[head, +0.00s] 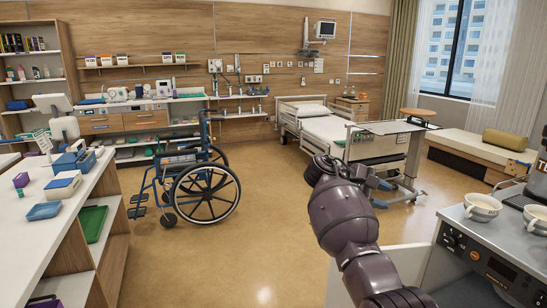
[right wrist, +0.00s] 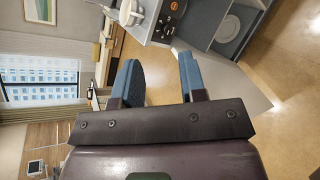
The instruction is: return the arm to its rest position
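My right arm (head: 345,215) reaches up from the bottom right of the head view, dark purple, and is raised over the open floor in front of the bed. Its gripper end (head: 322,170) is small and dark there, with the fingers hard to make out. In the right wrist view the right gripper (right wrist: 160,72) shows two blue-padded fingers apart, with nothing between them. No object touches the fingers. My left arm and left gripper are in neither view.
A counter with two white cups (head: 482,207) and a coffee machine stands at the right, beside my right arm. A wheelchair (head: 205,192) stands left of centre. A bed (head: 335,130) is behind the arm. A long white counter (head: 30,235) is at the left. The middle floor is clear.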

